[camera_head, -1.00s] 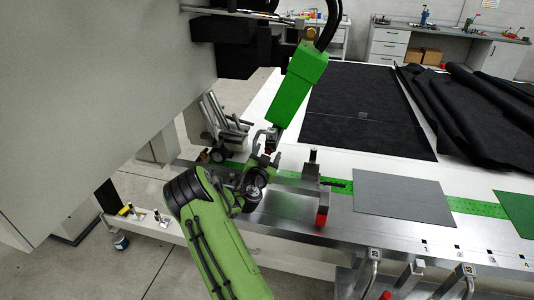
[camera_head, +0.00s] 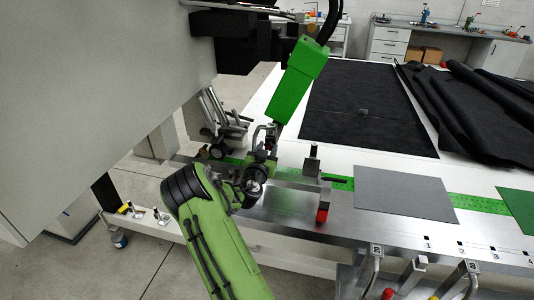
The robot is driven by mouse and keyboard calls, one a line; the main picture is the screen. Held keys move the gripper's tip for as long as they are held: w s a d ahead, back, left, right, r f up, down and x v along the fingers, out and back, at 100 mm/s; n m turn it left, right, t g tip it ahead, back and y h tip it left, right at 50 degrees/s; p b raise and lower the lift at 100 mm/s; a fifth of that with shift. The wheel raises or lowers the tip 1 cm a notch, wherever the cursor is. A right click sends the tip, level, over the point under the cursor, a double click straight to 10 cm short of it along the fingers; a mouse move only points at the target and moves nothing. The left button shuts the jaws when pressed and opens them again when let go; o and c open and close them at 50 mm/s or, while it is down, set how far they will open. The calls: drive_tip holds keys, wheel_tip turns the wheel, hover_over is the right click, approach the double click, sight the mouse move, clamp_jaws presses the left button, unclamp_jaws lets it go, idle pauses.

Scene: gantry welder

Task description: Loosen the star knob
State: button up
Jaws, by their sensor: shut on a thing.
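My green arm reaches in from the bottom, and my gripper (camera_head: 267,143) is at the lower end of the bright green welder head (camera_head: 303,75). The jaws are shut on a small dark part there, which looks to be the star knob. The knob is mostly hidden by the fingers and too small to make out clearly. The green head hangs tilted from black cables above the front of the table.
The large grey machine housing (camera_head: 90,90) fills the left.

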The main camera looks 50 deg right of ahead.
drive_tip(key=shift+n+b, duration=0.6)
drive_tip(key=shift+n, duration=1)
drive_tip(key=o, duration=1.1)
drive_tip(key=shift+c, duration=0.2)
drive_tip(key=b+v, duration=0.5)
drive_tip(key=v, duration=1.1)
drive_tip(key=shift+b, duration=0.4)
drive_tip(key=shift+d, duration=0.1)
